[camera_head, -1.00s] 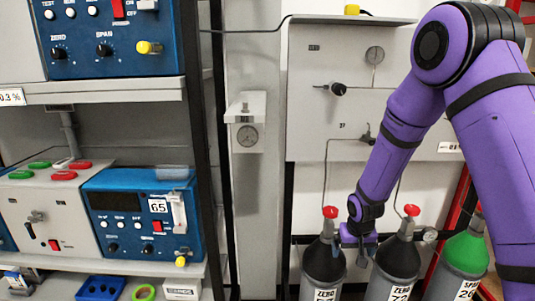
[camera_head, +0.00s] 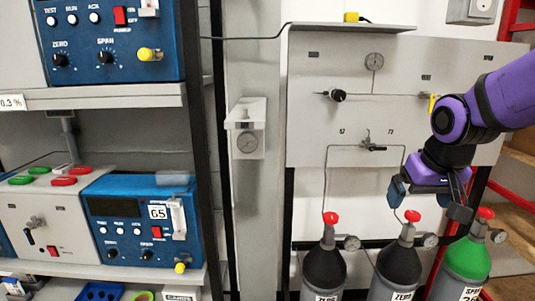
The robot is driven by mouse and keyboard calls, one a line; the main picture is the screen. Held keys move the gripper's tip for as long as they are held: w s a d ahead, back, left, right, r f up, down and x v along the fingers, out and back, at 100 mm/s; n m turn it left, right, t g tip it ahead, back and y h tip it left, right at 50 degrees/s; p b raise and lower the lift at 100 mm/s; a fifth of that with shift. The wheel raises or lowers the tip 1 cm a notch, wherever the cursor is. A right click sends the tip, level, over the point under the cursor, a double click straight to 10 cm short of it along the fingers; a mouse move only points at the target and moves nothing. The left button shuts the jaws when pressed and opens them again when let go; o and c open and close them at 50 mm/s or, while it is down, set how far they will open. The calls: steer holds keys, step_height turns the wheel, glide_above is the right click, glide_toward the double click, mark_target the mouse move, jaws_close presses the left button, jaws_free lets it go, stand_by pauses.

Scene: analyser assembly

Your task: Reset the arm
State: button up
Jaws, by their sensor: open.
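My gripper (camera_head: 427,205) hangs at the right, in front of the lower right part of the grey gas panel (camera_head: 310,140), pointing down. My purple arm (camera_head: 505,95) reaches in from the right edge.
Two dark-topped cylinders (camera_head: 325,264) (camera_head: 399,262) and a green-topped one (camera_head: 467,258) stand below the panel with red knobs and gauges. A shelf (camera_head: 110,95) with blue analysers (camera_head: 140,225) is at the left.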

steer(key=s+r, duration=0.3)
steer(key=s, duration=0.4)
steer(key=s+r+t, duration=0.1)
steer(key=s+r, duration=0.2)
steer(key=s, duration=0.5)
steer(key=shift+d, duration=0.45)
steer(key=shift+s+r, duration=0.1)
